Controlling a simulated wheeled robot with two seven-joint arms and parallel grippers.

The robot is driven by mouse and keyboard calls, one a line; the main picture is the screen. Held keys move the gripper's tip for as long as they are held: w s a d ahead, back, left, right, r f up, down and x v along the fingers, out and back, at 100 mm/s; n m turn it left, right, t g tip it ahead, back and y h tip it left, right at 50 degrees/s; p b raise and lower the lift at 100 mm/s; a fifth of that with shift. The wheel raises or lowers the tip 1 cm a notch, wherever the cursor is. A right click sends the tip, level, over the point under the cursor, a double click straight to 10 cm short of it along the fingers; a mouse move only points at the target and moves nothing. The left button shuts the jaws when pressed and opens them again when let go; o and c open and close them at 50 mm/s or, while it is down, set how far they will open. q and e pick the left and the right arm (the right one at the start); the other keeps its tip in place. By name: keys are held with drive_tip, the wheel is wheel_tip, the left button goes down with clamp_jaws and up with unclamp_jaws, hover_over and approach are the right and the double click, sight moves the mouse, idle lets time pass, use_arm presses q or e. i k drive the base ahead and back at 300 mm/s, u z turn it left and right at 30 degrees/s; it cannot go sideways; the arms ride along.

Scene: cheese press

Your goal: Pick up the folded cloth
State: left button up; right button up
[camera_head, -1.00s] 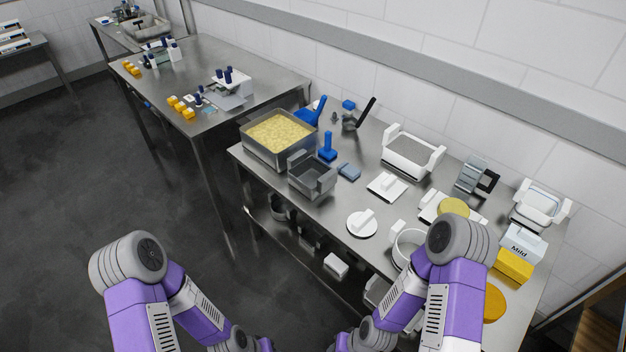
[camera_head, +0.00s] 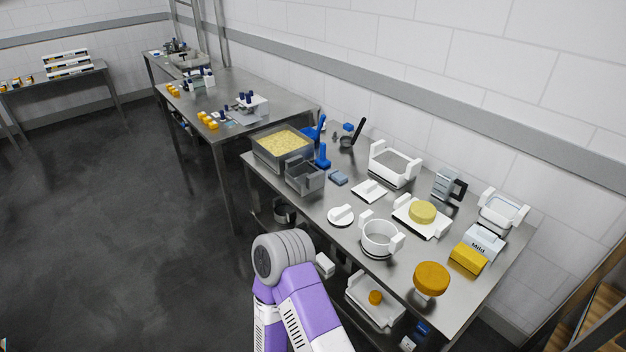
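A small flat blue-grey block (camera_head: 338,178), which looks like the folded cloth, lies on the steel table (camera_head: 312,207). It is right of the dark grey square mould (camera_head: 304,175) and in front of the blue upright-handled tool (camera_head: 322,157). Nothing covers it. One of my purple and grey arms rises from the bottom middle, well in front of the table. Neither gripper shows in the view.
A tray of yellow curd (camera_head: 282,143) stands at the table's left end. White lids (camera_head: 341,215), a white round mould (camera_head: 380,238), a cheese wheel (camera_head: 422,212) and an orange cheese (camera_head: 431,278) stand to the right. Dark open floor (camera_head: 110,220) lies left.

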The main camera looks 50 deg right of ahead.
sight(336, 175)
drive_tip(key=u, duration=0.15)
drive_tip(key=i, duration=1.6)
drive_tip(key=z, duration=1)
drive_tip(key=i, duration=1.15)
drive_tip(key=z, duration=1.2)
